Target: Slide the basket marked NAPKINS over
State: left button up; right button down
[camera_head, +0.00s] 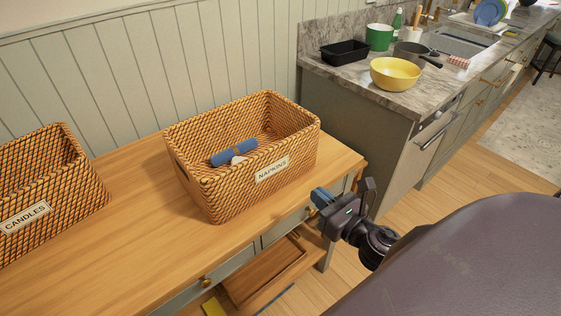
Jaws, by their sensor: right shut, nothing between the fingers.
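The rattan basket marked NAPKINS (215,197) stands on the wooden sideboard, near its right end. Its white label (272,169) faces the front. A blue rolled napkin (234,152) with a pale band lies inside it, with a small white item beside it. My right gripper (318,199) is shut and empty, at the front right of the basket near the sideboard's front edge. It looks apart from the basket. My left gripper is not in view.
A second rattan basket, marked CANDLES (70,196), stands at the left. Bare sideboard top (130,215) lies between the baskets. A stone counter (345,75) to the right holds a yellow bowl (396,74), a black tray (344,52) and a green pot (379,37).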

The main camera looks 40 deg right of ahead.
jog(key=p, duration=0.2)
send_near(274, 157)
jog(key=shift+n, duration=0.3)
jog(key=w, duration=0.6)
jog(key=shift+a, duration=0.15)
jog(key=shift+w, duration=0.8)
